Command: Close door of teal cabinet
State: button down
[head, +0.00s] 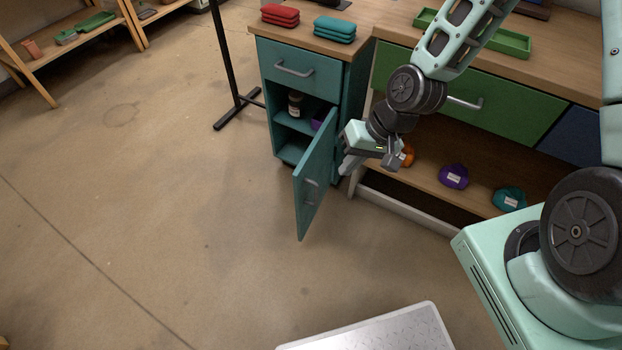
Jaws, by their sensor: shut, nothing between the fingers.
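The teal cabinet (272,53) stands at the upper middle of the head view, with a shut drawer above an open compartment. Its door (314,180) stands wide open, swung out toward the viewer on the right side of the compartment. The door has a grey handle (311,184). A dark jar (295,104) and a purple item (318,120) are inside on a shelf.
A workbench with a green drawer (510,99) stands to the right; its lower shelf holds purple (453,177) and teal (509,199) bundles and an orange item. A black stand (239,106) is left of the cabinet. The floor in front and left is clear.

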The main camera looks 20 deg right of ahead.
jog(key=w+d+f+m+t+y+b, duration=0.25)
jog(key=w+f+m+t+b, duration=0.2)
jog(key=f+m, duration=0.4)
jog(key=n, duration=0.1)
send_near(301, 174)
jog(key=shift+t, duration=0.25)
jog(key=f, duration=0.1)
jog(key=w+a+f, duration=0.1)
jog(key=f, duration=0.1)
jog(key=a+f, duration=0.1)
jog(key=shift+w+a+f+b, duration=0.2)
jog(key=shift+w+a+b, duration=0.05)
jog(key=shift+w+b, duration=0.15)
jog(key=shift+w+a, duration=0.4)
jog(key=shift+a, duration=0.1)
